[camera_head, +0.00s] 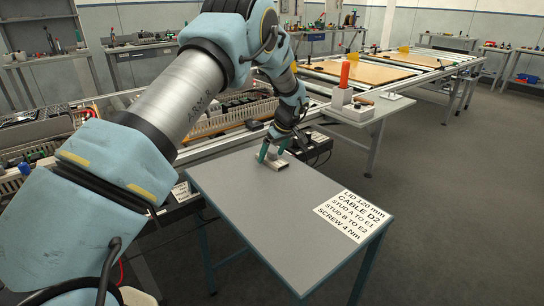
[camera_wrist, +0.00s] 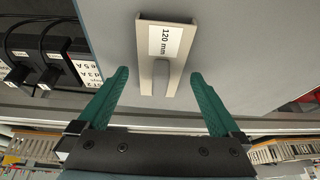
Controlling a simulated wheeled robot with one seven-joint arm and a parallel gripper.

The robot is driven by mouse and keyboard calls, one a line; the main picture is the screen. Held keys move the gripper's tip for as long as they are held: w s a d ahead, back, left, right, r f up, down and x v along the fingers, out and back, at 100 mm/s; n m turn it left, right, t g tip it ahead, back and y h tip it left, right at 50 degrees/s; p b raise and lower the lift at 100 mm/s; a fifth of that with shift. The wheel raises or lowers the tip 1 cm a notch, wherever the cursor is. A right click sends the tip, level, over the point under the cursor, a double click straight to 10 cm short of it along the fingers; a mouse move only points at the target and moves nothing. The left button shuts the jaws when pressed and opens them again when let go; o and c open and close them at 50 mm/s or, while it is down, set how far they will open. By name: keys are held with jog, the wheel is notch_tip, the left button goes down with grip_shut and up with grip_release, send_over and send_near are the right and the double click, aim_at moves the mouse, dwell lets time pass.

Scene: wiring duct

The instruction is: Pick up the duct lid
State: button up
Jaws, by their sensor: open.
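The duct lid (camera_wrist: 178,73) is a short beige channel piece with a white label reading "120 mm". In the wrist view it lies on the grey table, between and ahead of my green fingertips. My gripper (camera_wrist: 161,98) is open, with one finger on each side of the lid's near end and a gap on both sides. A grey rounded shape on the lid covers part of its near end. In the head view the lid (camera_head: 274,164) sits near the table's far edge, right below my gripper (camera_head: 271,153), and is partly hidden by it.
The grey table (camera_head: 265,215) is otherwise clear, apart from an instruction sheet (camera_head: 354,214) at its right side. Black boxes with labels (camera_wrist: 45,62) stand just off the table at left in the wrist view. A bench with wiring duct (camera_head: 235,117) runs behind the table.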

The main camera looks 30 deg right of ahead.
jog(key=c, duration=1.3)
jog(key=shift+c, duration=0.2)
